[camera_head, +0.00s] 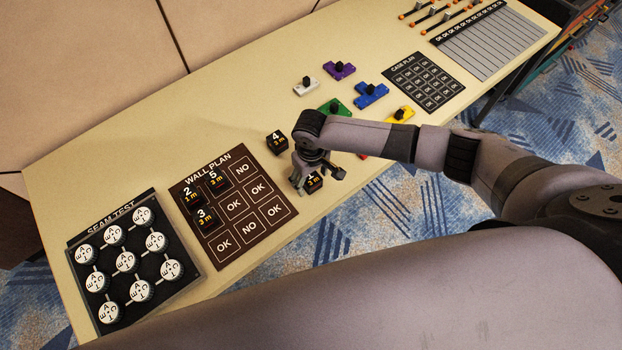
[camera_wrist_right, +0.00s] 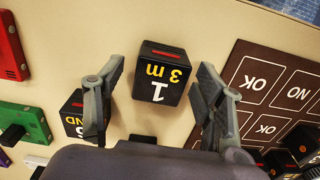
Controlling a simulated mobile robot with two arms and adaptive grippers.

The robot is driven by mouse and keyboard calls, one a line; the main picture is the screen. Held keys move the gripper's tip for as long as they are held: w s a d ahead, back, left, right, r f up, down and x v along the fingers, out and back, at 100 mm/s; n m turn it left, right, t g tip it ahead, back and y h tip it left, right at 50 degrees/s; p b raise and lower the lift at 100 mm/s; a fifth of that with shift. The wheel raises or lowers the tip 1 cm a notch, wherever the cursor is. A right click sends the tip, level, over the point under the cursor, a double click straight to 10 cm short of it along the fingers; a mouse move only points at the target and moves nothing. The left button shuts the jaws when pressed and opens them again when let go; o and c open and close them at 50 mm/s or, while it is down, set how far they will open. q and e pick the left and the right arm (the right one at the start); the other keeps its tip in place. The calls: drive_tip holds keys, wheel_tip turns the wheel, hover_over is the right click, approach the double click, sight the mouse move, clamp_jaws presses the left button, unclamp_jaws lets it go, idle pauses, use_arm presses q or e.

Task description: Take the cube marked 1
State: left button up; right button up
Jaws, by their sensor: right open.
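The cube marked 1 (camera_head: 314,182) is black with a white 1 and yellow "3 m". It sits on the table near its front edge, partly hidden by my right gripper (camera_head: 318,172). In the right wrist view the cube (camera_wrist_right: 160,80) stands between the two fingers of the right gripper (camera_wrist_right: 160,72). The fingers are open, with a visible gap on each side of the cube. My left gripper is not in view.
The cube marked 4 (camera_head: 277,143) stands close behind the gripper. Another black cube (camera_wrist_right: 72,118) is just outside one finger. The wall plan board (camera_head: 237,225) holds cubes 2, 5 and 3. Coloured blocks such as the blue one (camera_head: 371,95) lie farther back.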

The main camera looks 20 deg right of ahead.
drive_tip(key=shift+c, duration=0.5)
drive_tip(key=c, duration=1.2)
drive_tip(key=shift+r, duration=0.1)
